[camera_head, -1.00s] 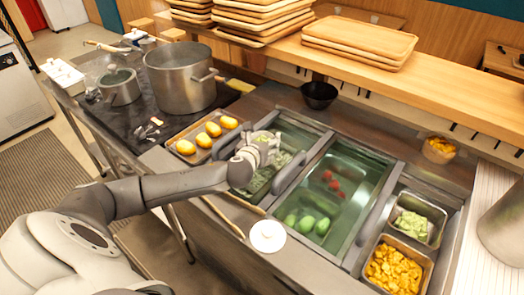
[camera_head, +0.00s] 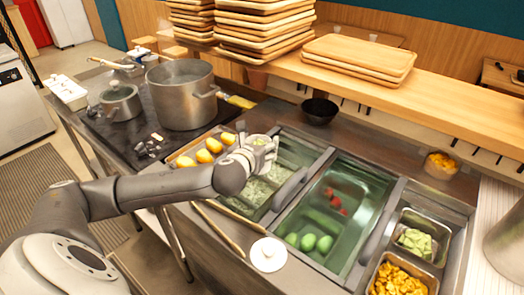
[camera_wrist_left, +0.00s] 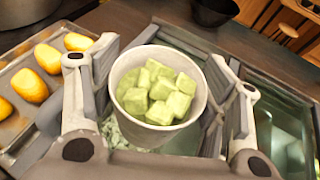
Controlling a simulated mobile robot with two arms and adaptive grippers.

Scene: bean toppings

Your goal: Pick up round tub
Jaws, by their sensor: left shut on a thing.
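A round white tub (camera_wrist_left: 150,136) filled with pale green cubes stands roughly upright between the fingers of my left gripper (camera_wrist_left: 160,97) in the left wrist view. The fingers press on its two sides, so the gripper is shut on it. In the head view my left gripper (camera_head: 261,146) holds the tub above the back of the left sink basin (camera_head: 283,178), beside the tray of yellow items. Most of the tub is hidden there by the gripper. My right gripper is not in view.
A tray (camera_head: 178,158) of yellow items lies left of the gripper. A large steel pot (camera_head: 182,98) and a smaller pot (camera_head: 121,103) stand behind it. A black bowl (camera_head: 319,111) is at the back. Stacked wooden trays (camera_head: 262,30) sit on the shelf. A white disc (camera_head: 268,254) lies in front.

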